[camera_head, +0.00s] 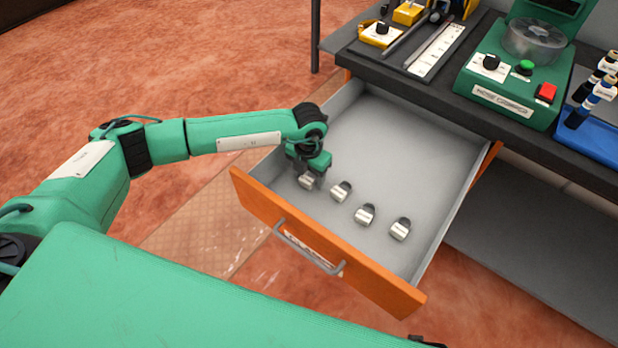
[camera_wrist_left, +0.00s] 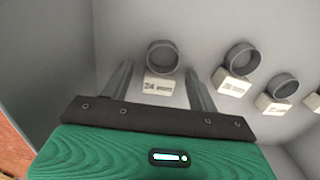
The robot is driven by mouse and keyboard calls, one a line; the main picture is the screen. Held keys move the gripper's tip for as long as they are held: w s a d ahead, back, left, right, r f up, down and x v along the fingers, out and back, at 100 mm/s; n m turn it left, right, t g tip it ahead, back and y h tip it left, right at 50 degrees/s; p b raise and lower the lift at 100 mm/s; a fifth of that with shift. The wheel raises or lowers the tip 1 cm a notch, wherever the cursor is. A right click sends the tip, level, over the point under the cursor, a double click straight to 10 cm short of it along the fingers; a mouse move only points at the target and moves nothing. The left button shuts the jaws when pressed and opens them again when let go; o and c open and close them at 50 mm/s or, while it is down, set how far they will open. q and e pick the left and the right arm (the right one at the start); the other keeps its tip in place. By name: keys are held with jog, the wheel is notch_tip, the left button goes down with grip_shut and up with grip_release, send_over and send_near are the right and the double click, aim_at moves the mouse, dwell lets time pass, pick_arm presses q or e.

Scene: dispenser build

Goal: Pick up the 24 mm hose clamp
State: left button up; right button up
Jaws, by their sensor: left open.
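The 24 mm hose clamp (camera_wrist_left: 161,57) is a grey metal ring with a pale block labelled "24"; in the left wrist view it lies between my left gripper's spread fingers, near their tips. In the head view this clamp (camera_head: 307,181) is partly hidden under the gripper, at the left end of a row in the open drawer. My left gripper (camera_head: 309,172) is open and reaches down into the drawer; its two fingers (camera_wrist_left: 160,80) show on either side of the clamp without visibly touching it. My right gripper is not in view.
Several similar clamps stand to the right, the nearest one (camera_head: 341,191) close by. The drawer (camera_head: 400,130) has an orange front and grey walls; its back part is empty. A dark workbench (camera_head: 440,85) above holds a green machine (camera_head: 515,80).

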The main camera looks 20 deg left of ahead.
pick_arm(q)
jog(key=c, duration=1.1)
jog(key=shift+r, duration=0.15)
